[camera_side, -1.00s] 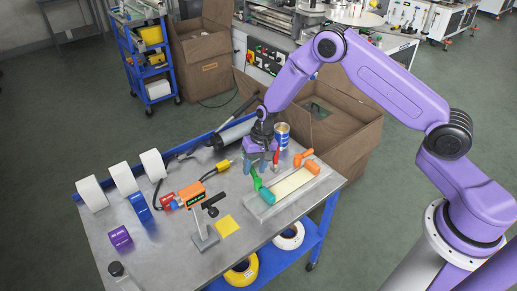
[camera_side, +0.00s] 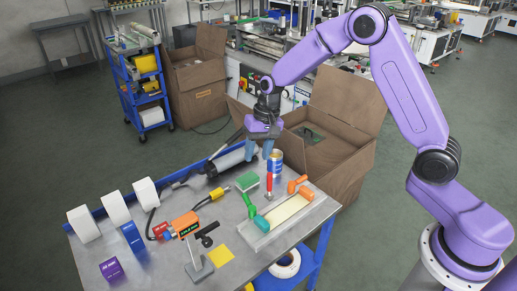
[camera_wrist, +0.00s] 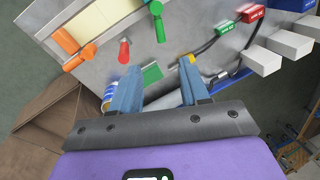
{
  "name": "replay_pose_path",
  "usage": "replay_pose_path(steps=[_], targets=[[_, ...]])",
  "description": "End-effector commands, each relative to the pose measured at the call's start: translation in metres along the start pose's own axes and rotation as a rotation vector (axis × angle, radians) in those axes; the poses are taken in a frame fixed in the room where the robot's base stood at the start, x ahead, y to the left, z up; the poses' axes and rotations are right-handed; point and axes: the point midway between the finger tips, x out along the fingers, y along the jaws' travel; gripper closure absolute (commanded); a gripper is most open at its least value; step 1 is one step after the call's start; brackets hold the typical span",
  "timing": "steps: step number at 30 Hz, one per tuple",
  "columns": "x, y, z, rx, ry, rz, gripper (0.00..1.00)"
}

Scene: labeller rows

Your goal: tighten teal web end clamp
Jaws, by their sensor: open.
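The clamping fixture (camera_side: 288,222) lies on the bench's right side with a cream strip along it. The teal clamp knob (camera_side: 262,224) is at its near left end, beside a green handle (camera_side: 246,208). An orange knob (camera_side: 306,193) and orange handle (camera_side: 293,186) are at the other end. My gripper (camera_side: 258,157) is open and empty, raised above the bench behind the fixture. Its two blue fingers (camera_wrist: 159,68) point down, apart from the clamp.
A grey cylinder (camera_side: 228,160) lies at the back edge. An orange device (camera_side: 186,224) is at left. A cardboard box (camera_side: 335,125) stands behind.

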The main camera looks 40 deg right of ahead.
Motion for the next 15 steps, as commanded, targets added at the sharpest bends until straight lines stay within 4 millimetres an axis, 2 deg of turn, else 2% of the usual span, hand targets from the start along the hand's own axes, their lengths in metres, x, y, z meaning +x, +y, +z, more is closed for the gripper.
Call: replay_pose_path(steps=[4,11,12,14,15], targets=[[-0.0072,0.0005,0.0001,0.000,0.000,0.001,0.55],[-0.0076,0.0006,0.0001,0.000,-0.001,0.001,0.55],[-0.0076,0.0005,0.0001,0.000,-0.001,0.001,0.58],[-0.0071,-0.0003,-0.0001,-0.006,-0.001,0.002,0.77],[-0.0060,-0.0022,-0.0006,-0.023,-0.004,0.006,0.91]])
